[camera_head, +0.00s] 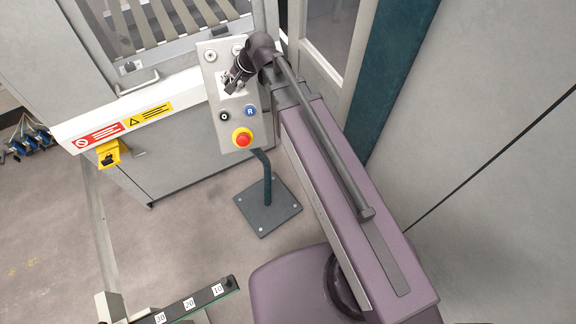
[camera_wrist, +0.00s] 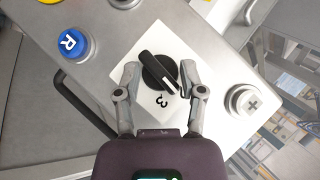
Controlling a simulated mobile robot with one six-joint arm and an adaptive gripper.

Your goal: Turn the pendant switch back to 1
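The pendant panel (camera_head: 212,72) is a grey plate on a stand. Its black rotary switch (camera_wrist: 158,70) sits on a white square plate (camera_wrist: 125,55) in the wrist view. The switch's ridge runs slantwise, from upper left to lower right in the picture. A "3" shows on the plate near the knob; other labels are hidden or unreadable. My gripper (camera_wrist: 160,74) is open, with one finger on each side of the knob. The right finger is close to the knob; I cannot tell whether it touches. In the head view my gripper (camera_head: 231,84) covers the switch.
A blue R button (camera_wrist: 72,46), a grey plus button (camera_wrist: 245,101) and a red emergency stop (camera_head: 242,138) are near the switch. The pendant's base plate (camera_head: 268,208) stands on the floor. A yellow box (camera_head: 109,154) hangs on the machine front.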

